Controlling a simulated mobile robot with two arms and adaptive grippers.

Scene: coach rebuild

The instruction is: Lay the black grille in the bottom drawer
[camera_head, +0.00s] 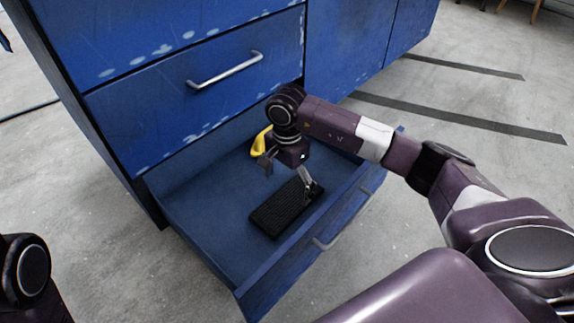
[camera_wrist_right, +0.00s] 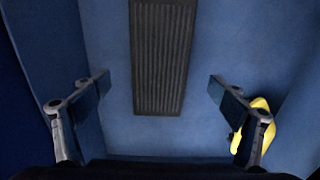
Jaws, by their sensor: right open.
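The black grille (camera_head: 283,210) lies flat on the floor of the open bottom drawer (camera_head: 205,212). In the right wrist view the ribbed grille (camera_wrist_right: 161,58) lies below and ahead of the fingers, apart from both. My right gripper (camera_head: 290,180) is inside the drawer area above the grille, with its fingers spread and nothing between them. The right wrist view shows its open fingers (camera_wrist_right: 158,92) on either side. Part of my left arm shows at the lower left of the head view, but its gripper is not in view.
A yellow object (camera_head: 260,141) lies in the back of the drawer; it also shows beside the right-hand finger in the wrist view (camera_wrist_right: 247,135). The drawer front with its handle (camera_head: 343,220) stands pulled out. A closed drawer (camera_head: 200,95) of the blue cabinet is above.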

